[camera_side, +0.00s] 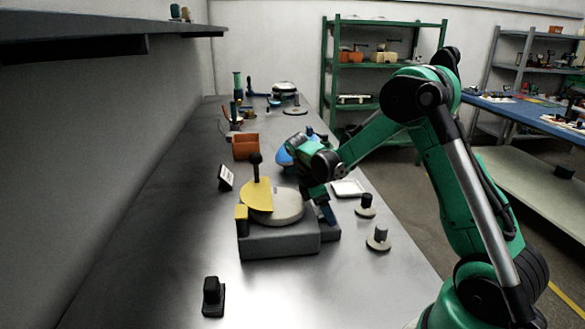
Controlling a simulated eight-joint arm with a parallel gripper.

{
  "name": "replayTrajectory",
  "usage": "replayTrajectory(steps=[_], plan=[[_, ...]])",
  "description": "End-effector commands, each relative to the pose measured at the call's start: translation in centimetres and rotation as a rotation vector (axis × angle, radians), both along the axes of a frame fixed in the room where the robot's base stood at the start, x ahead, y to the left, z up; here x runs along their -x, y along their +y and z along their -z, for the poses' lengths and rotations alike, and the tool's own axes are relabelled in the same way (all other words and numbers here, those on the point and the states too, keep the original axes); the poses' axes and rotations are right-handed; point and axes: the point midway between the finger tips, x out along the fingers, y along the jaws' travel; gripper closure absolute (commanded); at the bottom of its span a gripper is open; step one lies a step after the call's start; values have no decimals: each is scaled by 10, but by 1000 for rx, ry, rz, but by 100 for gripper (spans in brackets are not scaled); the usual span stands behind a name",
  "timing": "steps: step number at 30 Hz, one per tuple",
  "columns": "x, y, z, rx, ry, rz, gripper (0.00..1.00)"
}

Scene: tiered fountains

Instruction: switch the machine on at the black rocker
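The machine (278,240) is a low grey block on the metal bench, with a pale round disc (288,207) on top. A yellow half-round guard (257,195) with a black knob stands over the disc's left part. My gripper (327,214) points down at the machine's right side, close to the disc's edge. Its fingertips are small and dark here, and I cannot tell whether they are apart or touch the machine. I cannot make out a black rocker on the machine; that right side is partly hidden by my gripper.
A black upright block on a small base (213,297) stands at the front left. Two round bases with pegs (378,239) (366,207) stand right of the machine. A white tray (348,187), an orange bin (245,147) and a small sign (226,177) are behind. The front middle is clear.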

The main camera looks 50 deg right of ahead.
Motion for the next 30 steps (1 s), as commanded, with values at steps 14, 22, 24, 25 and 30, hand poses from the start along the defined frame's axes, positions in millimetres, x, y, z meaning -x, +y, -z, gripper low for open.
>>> replayTrajectory(steps=[14, 22, 24, 25, 30], plan=[[-13, 13, -42, 0, 0, -1, 39], [-16, 16, -52, 0, 0, 0, 39], [-16, 16, -52, 0, 0, 0, 39], [-15, 16, -52, 0, 0, 0, 39], [-15, 21, -57, 5, -33, 12, 39]])
